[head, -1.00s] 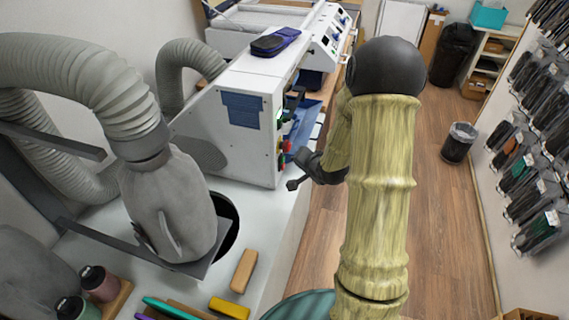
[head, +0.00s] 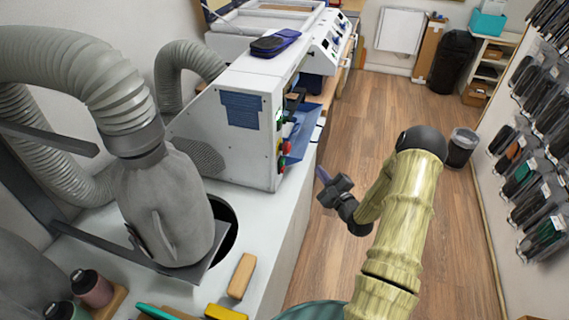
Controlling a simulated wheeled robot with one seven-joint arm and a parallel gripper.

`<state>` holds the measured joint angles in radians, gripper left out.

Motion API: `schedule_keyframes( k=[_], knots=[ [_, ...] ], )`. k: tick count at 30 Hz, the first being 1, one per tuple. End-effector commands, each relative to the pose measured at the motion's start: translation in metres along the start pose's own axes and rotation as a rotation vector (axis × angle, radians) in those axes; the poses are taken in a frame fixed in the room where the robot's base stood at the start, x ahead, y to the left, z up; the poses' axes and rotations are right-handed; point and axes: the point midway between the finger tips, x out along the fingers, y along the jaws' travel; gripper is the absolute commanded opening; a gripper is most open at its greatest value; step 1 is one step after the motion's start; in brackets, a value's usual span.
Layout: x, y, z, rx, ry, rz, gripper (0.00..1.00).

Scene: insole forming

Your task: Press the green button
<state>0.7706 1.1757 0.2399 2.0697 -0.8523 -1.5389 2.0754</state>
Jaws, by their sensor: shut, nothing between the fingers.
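The white machine (head: 237,130) stands on the bench at the middle of the head view. Its narrow right-hand face carries a column of small coloured controls. The green button (head: 280,125) appears near the top of that column, above red and yellow ones; it is small and seen edge-on. My gripper (head: 323,175) is dark and shut, with nothing held. It is over the floor, to the right of the machine face and lower in the picture than the green button. A clear gap separates it from the panel.
A grey hose and bag (head: 165,215) stand at the left of the bench. A tan block (head: 241,276) and a yellow block (head: 225,312) lie near the front. A bin (head: 461,147) stands on the floor at right, before the wall of hanging packs (head: 540,180). The wooden floor between is open.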

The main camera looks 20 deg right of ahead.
Motion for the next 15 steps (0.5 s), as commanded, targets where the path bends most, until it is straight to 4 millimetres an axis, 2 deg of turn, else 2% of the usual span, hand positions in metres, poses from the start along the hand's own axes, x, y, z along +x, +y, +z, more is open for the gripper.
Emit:
schedule_keyframes(
  k=[8,15],
  knots=[
    [0.005,0.003,0.003,-0.003,0.003,0.000,0.00],
    [0.023,0.017,0.017,-0.003,0.000,0.002,0.00]
  ],
)
